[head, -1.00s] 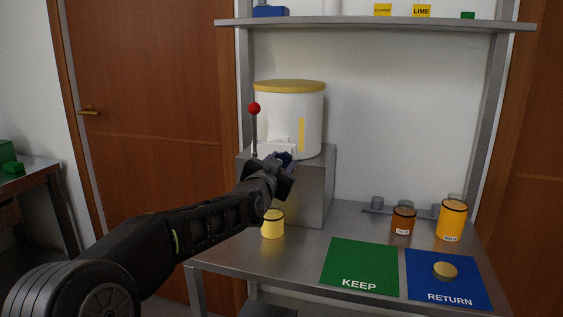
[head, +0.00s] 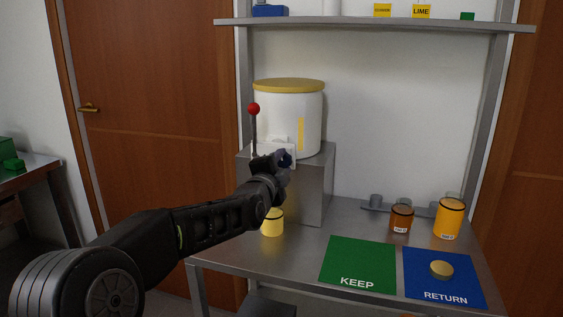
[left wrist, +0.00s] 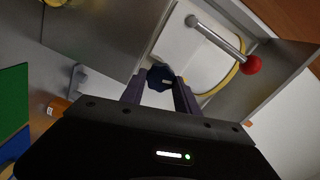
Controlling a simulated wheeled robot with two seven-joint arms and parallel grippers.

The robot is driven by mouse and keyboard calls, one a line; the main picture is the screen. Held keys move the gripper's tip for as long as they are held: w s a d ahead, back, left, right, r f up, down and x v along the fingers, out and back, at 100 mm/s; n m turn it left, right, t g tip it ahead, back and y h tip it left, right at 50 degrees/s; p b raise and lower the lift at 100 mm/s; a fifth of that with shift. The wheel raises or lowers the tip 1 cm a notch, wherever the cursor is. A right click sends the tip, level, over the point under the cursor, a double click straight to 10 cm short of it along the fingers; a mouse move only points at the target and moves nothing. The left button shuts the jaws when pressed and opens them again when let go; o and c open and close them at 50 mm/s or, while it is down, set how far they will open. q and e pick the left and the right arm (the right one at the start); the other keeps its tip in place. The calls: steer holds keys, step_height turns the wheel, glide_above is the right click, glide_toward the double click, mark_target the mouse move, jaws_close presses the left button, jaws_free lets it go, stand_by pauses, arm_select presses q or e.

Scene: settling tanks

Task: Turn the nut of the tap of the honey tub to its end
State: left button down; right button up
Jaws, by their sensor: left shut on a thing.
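The honey tub (head: 280,115) is a white drum with a yellow lid, standing on a grey metal block. A pale tap housing (head: 276,148) is at its lower front, partly hidden by my left gripper (head: 282,166). A lever with a red ball (head: 254,109) rises upright beside it; the ball also shows in the left wrist view (left wrist: 252,65). The dark blue nut (left wrist: 160,77) sits between the fingertips of my left gripper (left wrist: 160,86), which is shut on it. A light mark shows on the nut's face. My right gripper is not in view.
A yellow jar (head: 272,224) stands below the tap, close under my arm. A green KEEP mat (head: 358,262) and a blue RETURN mat (head: 425,284) with a gold lid (head: 441,269) lie right. Two amber jars (head: 401,220) (head: 449,220) stand behind them. A shelf (head: 380,23) crosses above.

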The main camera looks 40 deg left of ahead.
arm_select(q)
steer(key=shift+f+m, duration=0.1)
steer(key=shift+m, duration=1.6)
steer(key=shift+p, duration=0.3)
steer(key=c, duration=0.9)
jaws_free()
steer(key=b+v, duration=0.1)
steer(key=v, duration=0.6)
steer(key=shift+s+d, duration=0.15)
steer(key=shift+s, duration=0.25)
